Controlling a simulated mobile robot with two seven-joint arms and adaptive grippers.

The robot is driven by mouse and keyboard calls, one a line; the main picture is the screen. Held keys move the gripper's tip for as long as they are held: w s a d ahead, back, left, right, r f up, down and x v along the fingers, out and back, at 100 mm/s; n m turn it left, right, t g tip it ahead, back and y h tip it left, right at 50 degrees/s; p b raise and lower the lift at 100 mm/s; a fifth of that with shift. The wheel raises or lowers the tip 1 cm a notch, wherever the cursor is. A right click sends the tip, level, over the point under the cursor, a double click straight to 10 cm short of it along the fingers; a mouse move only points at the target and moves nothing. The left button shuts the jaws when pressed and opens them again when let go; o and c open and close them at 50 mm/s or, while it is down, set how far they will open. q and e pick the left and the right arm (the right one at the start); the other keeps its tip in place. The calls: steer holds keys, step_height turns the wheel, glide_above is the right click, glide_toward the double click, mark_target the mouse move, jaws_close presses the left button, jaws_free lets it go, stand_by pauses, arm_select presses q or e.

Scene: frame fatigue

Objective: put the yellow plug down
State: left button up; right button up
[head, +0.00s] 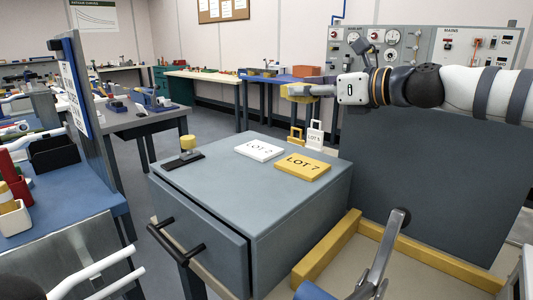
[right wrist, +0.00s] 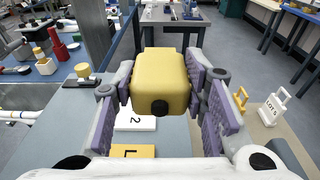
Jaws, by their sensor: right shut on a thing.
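The yellow plug (right wrist: 160,82) is a rounded yellow block with a dark round spot on its near end. My right gripper (right wrist: 160,90) is shut on it, with purple pads on its left and right sides. In the head view the right gripper (head: 306,91) reaches in from the right, and the plug (head: 296,90) shows at its tip. It is held in the air, above and beyond the grey cabinet top (head: 222,185). The plug's far end is hidden.
On the cabinet top lie a white card (head: 259,149), a yellow card (head: 303,166) marked LOT 7, and a yellow knob (head: 188,143) on a black base. White and yellow tags stand behind. The top's front and middle are clear. A control panel (head: 420,50) stands behind the arm.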

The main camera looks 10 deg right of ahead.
arm_select(q)
steer(key=w+r+t+p, duration=0.2)
steer(key=w+r+p, duration=0.2)
steer(key=w+r, duration=0.15)
arm_select(e)
steer(key=s+a+r, duration=0.1)
steer(key=s+a, duration=0.5)
steer(key=s, duration=0.5)
steer(key=s+a, duration=0.6)
steer(key=s, duration=0.6)
steer(key=b, duration=0.4)
glide_above(271, 182)
steer(key=s, duration=0.1)
step_height(271, 182, down, 10)
steer(key=shift+s+r, duration=0.1)
steer(key=shift+r, duration=0.1)
steer(key=shift+w+f, duration=0.15)
steer(key=shift+w, duration=0.15)
steer(key=f, duration=0.3)
steer(key=shift+w+f+b, duration=0.3)
steer(key=shift+w+f, duration=0.1)
arm_select(q)
steer(key=s+f+g, duration=0.2)
steer(key=s+f, duration=0.3)
steer(key=s, duration=0.1)
steer(key=shift+s+f, duration=0.15)
steer(key=shift+f, duration=0.2)
arm_select(e)
steer(key=shift+r, duration=0.1)
